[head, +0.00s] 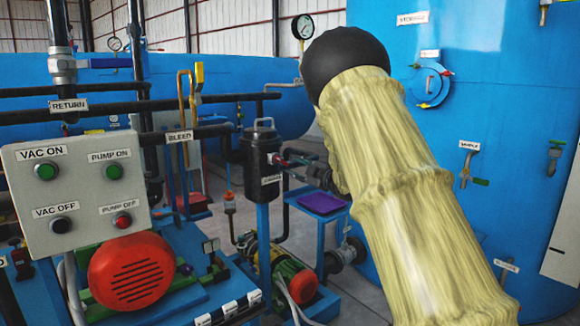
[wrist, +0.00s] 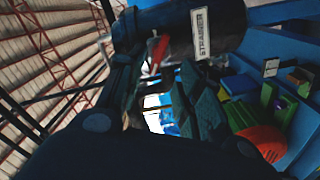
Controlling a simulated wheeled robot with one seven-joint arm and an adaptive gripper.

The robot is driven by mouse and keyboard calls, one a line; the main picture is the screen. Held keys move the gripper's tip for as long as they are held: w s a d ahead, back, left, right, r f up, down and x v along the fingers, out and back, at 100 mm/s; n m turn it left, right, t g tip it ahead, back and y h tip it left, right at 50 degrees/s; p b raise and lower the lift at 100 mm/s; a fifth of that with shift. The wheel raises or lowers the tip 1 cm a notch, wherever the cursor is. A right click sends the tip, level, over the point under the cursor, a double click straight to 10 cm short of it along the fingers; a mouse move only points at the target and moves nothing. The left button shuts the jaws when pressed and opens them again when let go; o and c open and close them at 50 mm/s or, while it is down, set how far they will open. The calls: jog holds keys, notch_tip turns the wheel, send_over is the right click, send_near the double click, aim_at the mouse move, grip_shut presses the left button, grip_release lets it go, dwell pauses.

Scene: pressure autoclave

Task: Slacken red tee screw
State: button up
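The black strainer (head: 262,160) stands upright in the middle of the head view, and its labelled body fills the top of the wrist view (wrist: 235,30). A small red part, likely the red tee screw (wrist: 157,50), shows at the strainer's side in the wrist view. My sleeved forearm hides part of the gripper in the head view.
A control box (head: 78,185) with several buttons and a red motor cover (head: 132,272) stand at left. A large blue tank (head: 480,120) is at right, with a purple tray (head: 321,203) low before it. Black pipes (head: 130,108) run toward the strainer at upper left.

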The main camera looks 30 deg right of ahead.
jog(key=shift+s+d, duration=0.2)
jog(key=shift+s, duration=0.85)
jog(key=shift+f, duration=0.1)
jog(key=s+a+f+m+g+h+p, duration=0.1)
jog(key=s+a+f+m+g, duration=0.15)
jog(key=f, duration=0.85)
jog(key=s+a+f+m+g+h+p, duration=0.1)
jog(key=s+a+f+m+p, duration=0.15)
jog(key=f, duration=0.75)
jog(key=s+a+f+m+g+h+p, duration=0.15)
jog(key=s+a+f, duration=0.25)
jog(key=s+f, duration=0.4)
jog(key=s+a+f+m+g, duration=0.35)
jog(key=s+f, duration=0.25)
jog(key=f, duration=0.5)
jog(key=s+a+f+m+g+p, duration=0.15)
jog(key=s+a+f, duration=0.3)
jog(key=s, duration=0.55)
jog(key=s+a+f+m+g+p, duration=0.1)
jog(key=s+a+f+g, duration=0.15)
jog(key=s+f, duration=0.55)
jog(key=s+a+m+g+p, duration=0.1)
jog(key=s+a, duration=0.3)
jog(key=s, duration=0.8)
jog(key=s+a+m+g+p, duration=0.1)
jog(key=s+a+g, duration=0.3)
jog(key=s, duration=0.8)
jog(key=shift+s+r, duration=0.15)
jog(key=shift+r, duration=0.3)
jog(key=shift+c, duration=0.4)
